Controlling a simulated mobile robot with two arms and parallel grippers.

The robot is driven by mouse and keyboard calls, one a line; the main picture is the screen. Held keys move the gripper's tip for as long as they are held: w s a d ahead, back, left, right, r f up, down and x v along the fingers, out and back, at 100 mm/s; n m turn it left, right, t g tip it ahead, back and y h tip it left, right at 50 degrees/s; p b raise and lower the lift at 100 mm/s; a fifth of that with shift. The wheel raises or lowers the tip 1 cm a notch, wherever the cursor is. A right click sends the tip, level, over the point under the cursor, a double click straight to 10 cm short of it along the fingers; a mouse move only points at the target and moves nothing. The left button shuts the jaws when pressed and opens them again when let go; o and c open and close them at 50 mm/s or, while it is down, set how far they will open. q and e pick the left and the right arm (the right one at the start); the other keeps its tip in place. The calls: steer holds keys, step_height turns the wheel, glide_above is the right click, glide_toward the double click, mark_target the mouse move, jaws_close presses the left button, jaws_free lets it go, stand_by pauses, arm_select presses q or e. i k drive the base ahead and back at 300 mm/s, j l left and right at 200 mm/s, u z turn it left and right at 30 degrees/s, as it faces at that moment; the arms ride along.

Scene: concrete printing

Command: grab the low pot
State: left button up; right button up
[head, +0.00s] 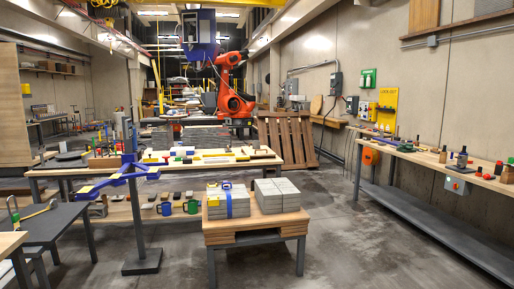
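I cannot single out a low pot with certainty; things at this distance are small. A blue mug-like vessel (165,208) and a green-and-blue one (191,206) stand on the lower shelf of the middle workbench. Several small dark and light items sit just behind them. Neither of my grippers shows in the head view.
A low wooden table (256,231) with grey block stacks (280,195) stands in front. A stand with blue arms (139,260) is left of it. A dark table (48,224) is at left, a long bench (425,160) at right. Floor between is clear.

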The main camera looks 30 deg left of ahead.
mark_target(256, 143)
steer(key=i, duration=0.75)
steer(key=i+u, duration=0.1)
steer(key=i, duration=1.35)
steer(key=i+l, duration=0.1)
steer(key=i, duration=0.65)
steer(key=i+u, duration=0.1)
steer(key=i, duration=0.65)
steer(key=i+l, duration=0.15)
steer(key=i, duration=0.6)
steer(key=i+l+u, duration=0.1)
steer(key=i, duration=0.6)
steer(key=i+l, duration=0.2)
steer(key=i, duration=0.55)
steer(key=i+j+u, duration=0.1)
steer(key=i+u, duration=0.55)
steer(key=u, duration=0.25)
steer(key=i+l+u, duration=0.1)
steer(key=i+u, duration=0.35)
steer(key=i+l+u, duration=0.2)
steer(key=u, duration=0.2)
steer(key=i+l+u, duration=0.25)
steer(key=u, duration=0.2)
steer(key=k+l, duration=0.05)
steer(key=l, duration=0.05)
